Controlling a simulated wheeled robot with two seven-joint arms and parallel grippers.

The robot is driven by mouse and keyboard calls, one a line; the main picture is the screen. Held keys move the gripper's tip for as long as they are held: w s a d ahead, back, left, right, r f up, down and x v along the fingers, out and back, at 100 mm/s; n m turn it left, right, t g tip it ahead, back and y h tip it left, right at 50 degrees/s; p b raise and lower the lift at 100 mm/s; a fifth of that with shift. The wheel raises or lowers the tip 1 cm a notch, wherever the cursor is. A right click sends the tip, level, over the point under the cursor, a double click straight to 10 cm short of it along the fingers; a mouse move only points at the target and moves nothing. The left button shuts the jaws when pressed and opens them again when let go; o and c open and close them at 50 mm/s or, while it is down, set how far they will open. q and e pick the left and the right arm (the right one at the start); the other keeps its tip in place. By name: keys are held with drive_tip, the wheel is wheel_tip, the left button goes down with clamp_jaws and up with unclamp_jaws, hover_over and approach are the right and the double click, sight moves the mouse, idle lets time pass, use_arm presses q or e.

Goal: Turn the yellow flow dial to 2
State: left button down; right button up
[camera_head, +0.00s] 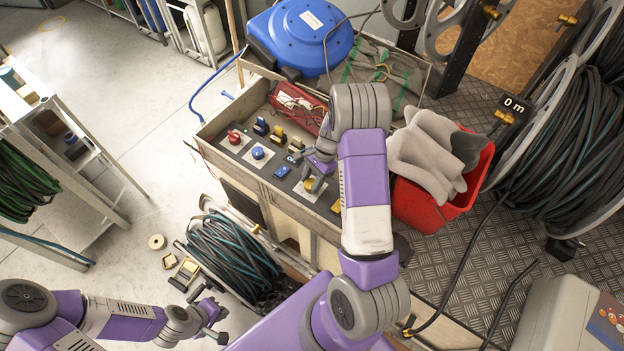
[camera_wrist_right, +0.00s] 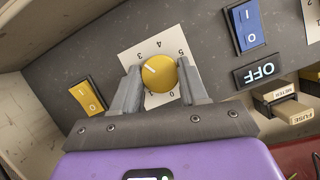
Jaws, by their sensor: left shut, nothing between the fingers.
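The yellow flow dial (camera_wrist_right: 160,75) sits on a white plate with numbers, upside down in the right wrist view. Its white pointer line points left and slightly up, near the 3 or just below it; the 2 cannot be made out beside the left-hand finger. My right gripper (camera_wrist_right: 161,88) has one finger on each side of the dial, and both appear to touch it. In the head view the dial (camera_head: 311,185) is partly covered by my right gripper (camera_head: 318,166). My left gripper (camera_head: 214,322) is shut and empty, low at the left, away from the panel.
A yellow switch (camera_wrist_right: 89,96) and a blue switch (camera_wrist_right: 243,26) flank the dial. An OFF display (camera_wrist_right: 256,73) is near the blue switch. The panel also has a blue dial (camera_head: 257,153) and a red dial (camera_head: 234,137). A red bin (camera_head: 436,211) with gloves stands right of my right arm.

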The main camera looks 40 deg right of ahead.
drive_tip(key=shift+c, duration=1.3)
drive_tip(key=shift+n, duration=0.3)
drive_tip(key=n+g+p, duration=0.1)
drive_tip(key=n, duration=0.2)
drive_tip(key=shift+w+g, duration=0.1)
drive_tip(key=shift+g, duration=0.2)
drive_tip(key=n+g, duration=0.1)
drive_tip(key=n, duration=0.2)
drive_tip(key=n+h, duration=0.1)
drive_tip(key=n, duration=0.2)
drive_tip(key=shift+w+g+h, duration=0.15)
drive_tip(key=shift+g+h, duration=0.15)
drive_tip(key=shift+g, duration=0.1)
drive_tip(key=o, duration=1.1)
drive_tip(key=shift+a, duration=0.1)
drive_tip(key=shift+c, duration=0.2)
